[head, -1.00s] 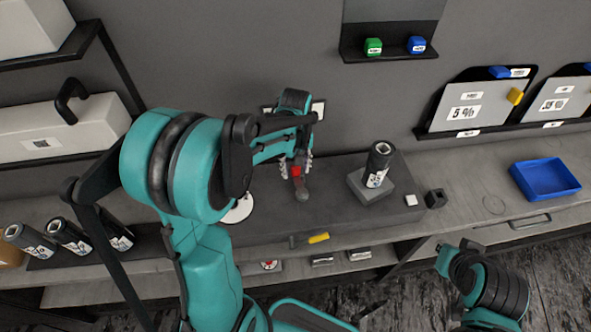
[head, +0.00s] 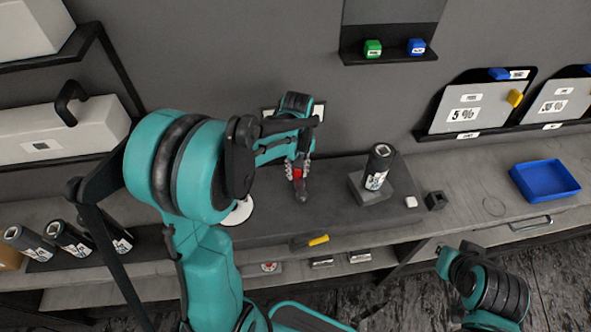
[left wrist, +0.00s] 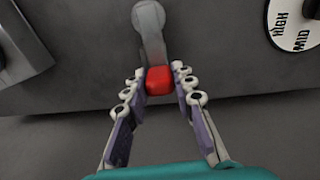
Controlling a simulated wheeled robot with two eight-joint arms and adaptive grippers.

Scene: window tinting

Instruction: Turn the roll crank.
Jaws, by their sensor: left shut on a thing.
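The roll crank shows in the left wrist view as a grey metal arm (left wrist: 150,35) with a red knob (left wrist: 159,80) at its near end. My left gripper (left wrist: 160,84) has its two fingers on either side of the red knob and is shut on it. In the head view the left gripper (head: 298,172) points down at the same red knob, with the dark crank arm (head: 301,192) below it. My right arm shows at the lower right of the head view, but its gripper does not.
A black roll (head: 379,166) stands on a grey block right of the crank. A white dial (left wrist: 298,28) marked HIGH and MID is beside it. A yellow-handled tool (head: 318,240) lies at the bench's front edge. A blue tray (head: 545,195) sits far right.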

